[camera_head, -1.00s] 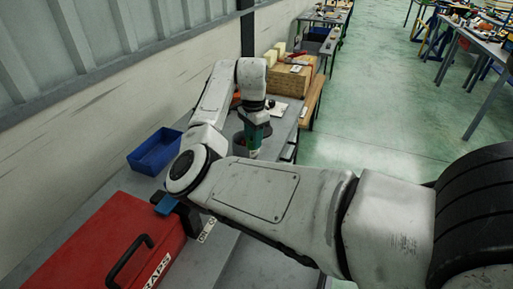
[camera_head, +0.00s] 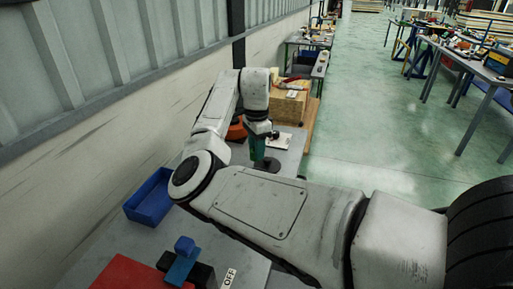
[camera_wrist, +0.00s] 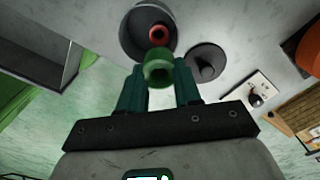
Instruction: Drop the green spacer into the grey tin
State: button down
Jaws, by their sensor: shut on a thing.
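My gripper (camera_head: 258,161) points down over the grey bench. In the wrist view its dark green fingers (camera_wrist: 159,82) are shut on the green spacer (camera_wrist: 157,66), a short hollow cylinder. The grey tin (camera_wrist: 128,34) is open and lies just beyond the spacer in the wrist view, with a red ring-shaped piece (camera_wrist: 158,36) inside. The spacer's lower edge overlaps the tin's rim in that picture; the height between them cannot be told. In the head view my arm hides the tin, and the spacer cannot be made out clearly from the fingers.
A dark round disc with a knob (camera_wrist: 206,61) lies right beside the tin. A white plate with a black knob (camera_wrist: 258,92) and an orange object (camera_wrist: 305,52) are farther right. A blue bin (camera_head: 150,203) and red box (camera_head: 130,274) stand on the bench in the head view.

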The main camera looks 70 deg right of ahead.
notch_tip(320, 180, down, 2)
jog(key=shift+f+b, duration=0.1)
jog(key=shift+b, duration=0.55)
jog(key=c, duration=0.7)
grip_release()
notch_tip(320, 180, up, 11)
jog(key=b, duration=0.1)
jog(key=shift+f, duration=0.1)
